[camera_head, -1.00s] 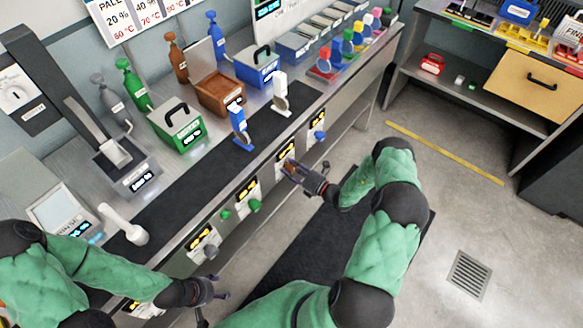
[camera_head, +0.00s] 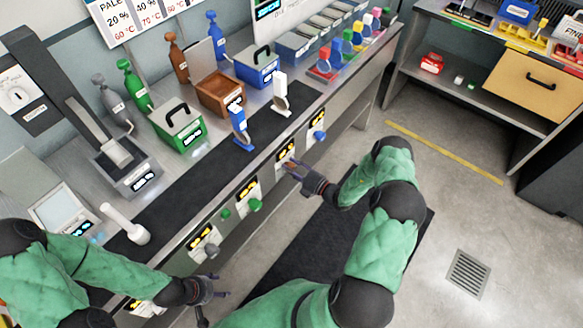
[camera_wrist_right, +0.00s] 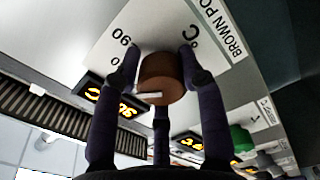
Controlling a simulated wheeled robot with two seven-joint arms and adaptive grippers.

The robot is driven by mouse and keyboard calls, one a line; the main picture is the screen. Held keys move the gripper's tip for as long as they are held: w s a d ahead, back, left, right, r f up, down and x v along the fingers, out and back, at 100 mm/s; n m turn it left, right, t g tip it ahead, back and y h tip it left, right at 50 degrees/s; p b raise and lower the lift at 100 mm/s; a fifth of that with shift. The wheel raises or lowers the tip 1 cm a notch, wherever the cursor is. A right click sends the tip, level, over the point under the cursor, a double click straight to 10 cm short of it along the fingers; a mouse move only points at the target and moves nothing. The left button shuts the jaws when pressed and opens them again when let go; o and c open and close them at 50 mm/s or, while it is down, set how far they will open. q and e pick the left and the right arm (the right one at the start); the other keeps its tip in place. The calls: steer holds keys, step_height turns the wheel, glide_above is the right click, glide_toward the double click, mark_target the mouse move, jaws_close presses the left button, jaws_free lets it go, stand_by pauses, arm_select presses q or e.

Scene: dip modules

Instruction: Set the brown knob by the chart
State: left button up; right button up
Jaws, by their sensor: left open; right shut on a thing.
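The brown knob (camera_wrist_right: 160,78) is on the front panel, with a white pointer mark on its face. Its plate reads "BROWN PO…", with scale marks such as 0 and 90. My right gripper (camera_wrist_right: 161,62) is shut on the knob, its dark fingers around the sides. In the head view my right gripper (camera_head: 296,168) is at the counter front and mostly hides the knob. The chart (camera_head: 138,15) on the wall shows percentages and red temperatures, partly cut off. My left gripper (camera_head: 218,288) is open and empty, in front of the panel at lower left.
An orange-digit display (camera_wrist_right: 112,98) is near the brown knob. A green knob (camera_head: 255,205), a grey knob (camera_head: 211,251) and a blue knob (camera_head: 319,135) are on the same front. A green box (camera_head: 178,128), brown box (camera_head: 219,95) and blue box (camera_head: 257,68) stand on the counter.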

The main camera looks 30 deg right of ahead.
steer(key=shift+w+d+r+m, duration=0.15)
steer(key=shift+d+m, duration=0.25)
steer(key=shift+d, duration=0.05)
steer(key=o, duration=1)
steer(key=shift+o, duration=0.6)
steer(key=shift+a, duration=0.15)
steer(key=v, duration=1.2)
steer(key=shift+a, duration=0.1)
